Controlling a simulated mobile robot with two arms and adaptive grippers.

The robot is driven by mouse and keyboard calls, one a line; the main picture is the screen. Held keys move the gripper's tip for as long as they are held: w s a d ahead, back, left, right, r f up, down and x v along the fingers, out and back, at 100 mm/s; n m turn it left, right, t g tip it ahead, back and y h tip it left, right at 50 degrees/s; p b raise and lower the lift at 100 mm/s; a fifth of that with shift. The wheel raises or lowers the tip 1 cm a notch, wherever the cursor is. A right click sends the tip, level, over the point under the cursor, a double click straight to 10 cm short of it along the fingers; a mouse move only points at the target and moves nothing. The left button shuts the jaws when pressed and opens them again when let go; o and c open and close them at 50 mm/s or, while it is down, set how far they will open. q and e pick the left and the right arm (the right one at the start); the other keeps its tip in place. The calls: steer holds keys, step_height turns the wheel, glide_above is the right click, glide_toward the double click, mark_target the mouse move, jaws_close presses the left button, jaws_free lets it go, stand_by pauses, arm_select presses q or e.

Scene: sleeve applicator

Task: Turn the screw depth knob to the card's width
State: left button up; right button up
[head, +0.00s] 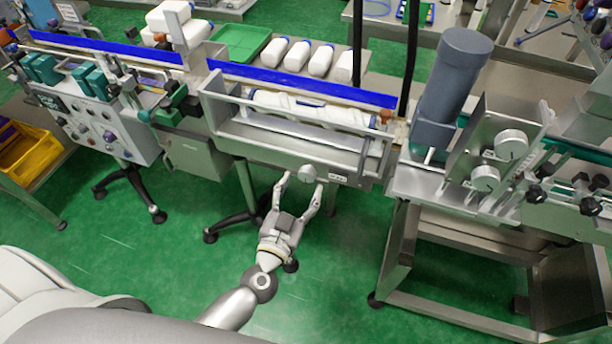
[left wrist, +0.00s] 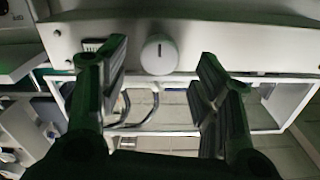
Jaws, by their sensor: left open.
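The screw depth knob (head: 307,174) is a small round light-grey knob on the front panel of the middle machine section. In the left wrist view the knob (left wrist: 159,54) faces me, with a thin mark on its face. A small white plate (head: 338,178) with dark print sits beside it; it also shows in the left wrist view (left wrist: 92,45), too small to read. My left gripper (head: 304,182) is open, its fingers on either side of the knob and apart from it in the left wrist view (left wrist: 161,62). I cannot make out a width card. My right gripper is out of view.
White bottles lie in the machine's trough (head: 310,107) behind the panel. A control box (head: 95,125) stands left, and a grey motor (head: 455,75) with two larger dials (head: 511,145) stands right. The green floor in front is mostly clear, except for stand feet.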

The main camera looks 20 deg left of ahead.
mark_target(306, 178)
arm_select(q)
steer(key=shift+w+d, duration=0.1)
steer(key=shift+w, duration=1.9)
steer(key=shift+c, duration=0.2)
steer(key=c, duration=1)
